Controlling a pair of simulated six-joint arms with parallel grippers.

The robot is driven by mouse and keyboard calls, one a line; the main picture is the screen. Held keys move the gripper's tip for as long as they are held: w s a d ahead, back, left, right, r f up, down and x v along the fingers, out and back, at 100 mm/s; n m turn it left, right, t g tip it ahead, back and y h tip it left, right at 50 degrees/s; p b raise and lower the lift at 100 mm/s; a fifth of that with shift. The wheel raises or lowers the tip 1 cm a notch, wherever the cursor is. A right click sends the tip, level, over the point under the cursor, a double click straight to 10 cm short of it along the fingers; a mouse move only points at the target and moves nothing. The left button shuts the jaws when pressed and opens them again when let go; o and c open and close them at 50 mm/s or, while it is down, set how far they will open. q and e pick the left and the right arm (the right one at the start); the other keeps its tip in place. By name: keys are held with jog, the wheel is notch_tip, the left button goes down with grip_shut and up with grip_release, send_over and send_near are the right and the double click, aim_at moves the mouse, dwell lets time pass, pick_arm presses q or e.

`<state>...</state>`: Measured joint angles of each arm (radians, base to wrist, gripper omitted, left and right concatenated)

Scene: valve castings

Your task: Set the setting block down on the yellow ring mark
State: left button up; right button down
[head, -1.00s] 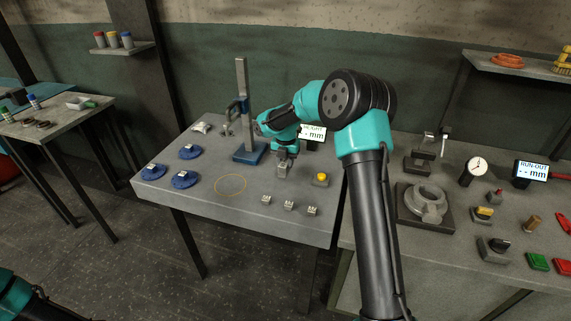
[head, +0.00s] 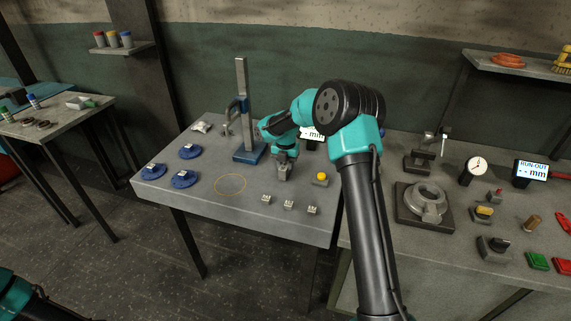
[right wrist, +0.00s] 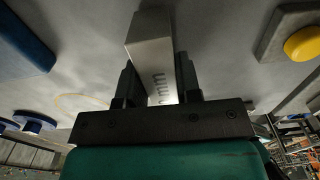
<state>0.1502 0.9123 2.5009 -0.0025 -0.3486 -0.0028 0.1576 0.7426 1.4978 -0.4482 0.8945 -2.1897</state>
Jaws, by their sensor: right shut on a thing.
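The setting block (right wrist: 151,45) is a grey metal block with "mm" lettering on one face. My right gripper (head: 285,167) is shut on it, with one finger on each side in the right wrist view. In the head view the block (head: 284,175) shows small below the fingers; I cannot tell whether it touches the table. The yellow ring mark (head: 230,175) is a thin outline on the grey table, empty, left of the gripper. It also shows in the right wrist view (right wrist: 80,95), at the left. My left gripper is out of view.
The height stand's blue base (head: 249,154) is left of and behind the gripper. A yellow button (head: 320,178) is to its right. Several small castings (head: 289,205) line the front edge. Blue discs (head: 184,179) lie left of the ring. The table around the ring is clear.

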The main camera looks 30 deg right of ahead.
jog(key=c, duration=0.8)
grip_release()
jog(key=shift+f, duration=0.15)
notch_tip(320, 180, up, 17)
jog(key=shift+a, duration=0.2)
jog(key=shift+o, duration=0.4)
jog(key=shift+w, duration=0.1)
